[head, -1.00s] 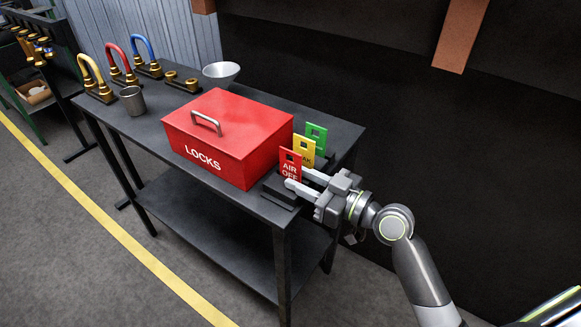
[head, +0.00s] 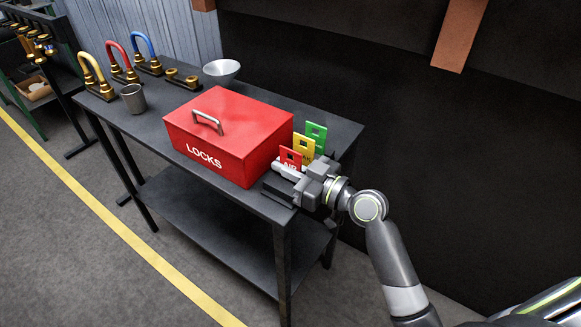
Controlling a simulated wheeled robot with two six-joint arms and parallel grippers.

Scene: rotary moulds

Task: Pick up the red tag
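The red tag (head: 290,158) stands upright in a dark holder at the right end of the table, in front of a yellow tag and a green tag. Its lower part, with the white lettering, is largely covered by my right gripper (head: 288,170). A light finger lies across the front of the red tag. The other finger is hidden, so I cannot tell whether they are closed on it. My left gripper is not in view.
A red lock box (head: 228,135) stands close to the left of the tags. The yellow tag (head: 304,146) and green tag (head: 316,134) are just behind the red one. A bowl (head: 221,71), a cup (head: 133,98) and shackle-like pieces stand farther left on the dark table (head: 150,123).

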